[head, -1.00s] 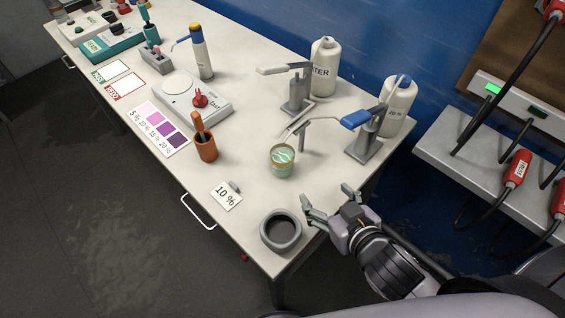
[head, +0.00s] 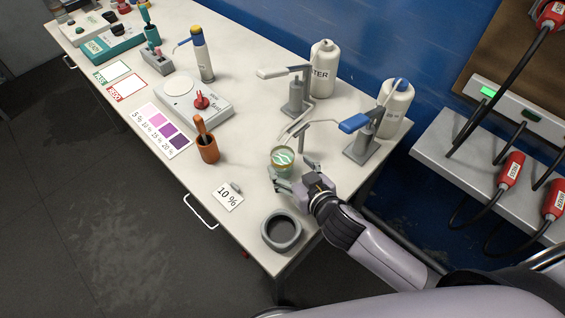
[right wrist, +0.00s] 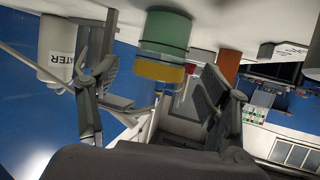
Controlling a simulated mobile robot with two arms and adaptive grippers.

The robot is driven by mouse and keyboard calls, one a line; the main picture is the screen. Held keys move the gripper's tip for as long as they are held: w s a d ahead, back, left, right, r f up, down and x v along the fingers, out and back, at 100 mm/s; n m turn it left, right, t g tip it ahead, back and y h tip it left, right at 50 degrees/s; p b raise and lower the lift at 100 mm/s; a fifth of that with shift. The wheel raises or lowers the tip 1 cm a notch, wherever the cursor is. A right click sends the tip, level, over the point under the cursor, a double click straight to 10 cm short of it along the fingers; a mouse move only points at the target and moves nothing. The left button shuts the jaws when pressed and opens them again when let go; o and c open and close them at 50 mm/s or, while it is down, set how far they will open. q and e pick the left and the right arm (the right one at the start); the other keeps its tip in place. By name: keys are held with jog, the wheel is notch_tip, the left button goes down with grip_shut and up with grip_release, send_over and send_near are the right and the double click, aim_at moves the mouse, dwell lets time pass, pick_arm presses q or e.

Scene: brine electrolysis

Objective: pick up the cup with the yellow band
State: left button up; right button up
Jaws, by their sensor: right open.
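The cup with the yellow band (head: 283,158) stands on the white table in front of the dispenser spouts, with pale green contents showing inside. In the right wrist view the cup (right wrist: 165,32) is green, appears upside down, and its yellow band (right wrist: 158,71) faces me. My right gripper (head: 297,174) is open at the near side of the cup. In the right wrist view its two fingers (right wrist: 160,82) are spread left and right of the cup's line, with the cup beyond or between their tips; I cannot tell if they touch. My left gripper is not in view.
A grey bowl (head: 281,231) stands at the near table corner, beside my right arm.

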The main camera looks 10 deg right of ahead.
aim_at(288, 164)
jog(key=shift+w+a+p, duration=0.2)
jog(key=shift+w+p, duration=0.1)
jog(key=shift+w, duration=0.25)
jog(key=p+x, duration=0.1)
jog(key=x, duration=0.2)
jog(key=shift+w, duration=0.15)
jog(key=shift+w+a+f, duration=0.15)
jog(key=shift+w+f, duration=0.15)
jog(key=shift+w, duration=0.1)
jog(key=shift+c, duration=0.3)
jog(key=c, duration=1.3)
